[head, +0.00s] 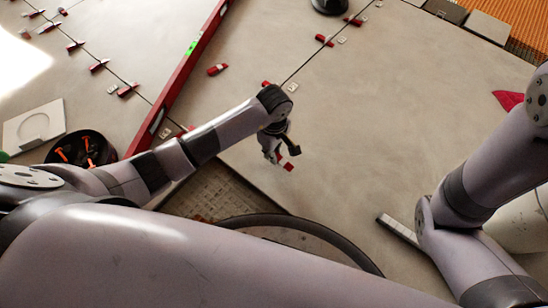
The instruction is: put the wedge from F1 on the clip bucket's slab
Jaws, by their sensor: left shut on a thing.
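My left gripper (279,153) is low over the large beige slab in the middle and shut on a small red wedge (288,167). The wedge sticks out below the fingers; I cannot tell whether it touches the slab (370,130). A dark bucket (73,160) with orange-handled pieces stands at the left, partly behind my left arm. A white bucket (520,222) stands at the right, partly hidden by my right arm. I cannot tell which is the clip bucket.
A long red level (180,82) lies across the slabs at left. Several red wedges (217,69) and white clips (341,39) line the joints. The middle slab is mostly clear.

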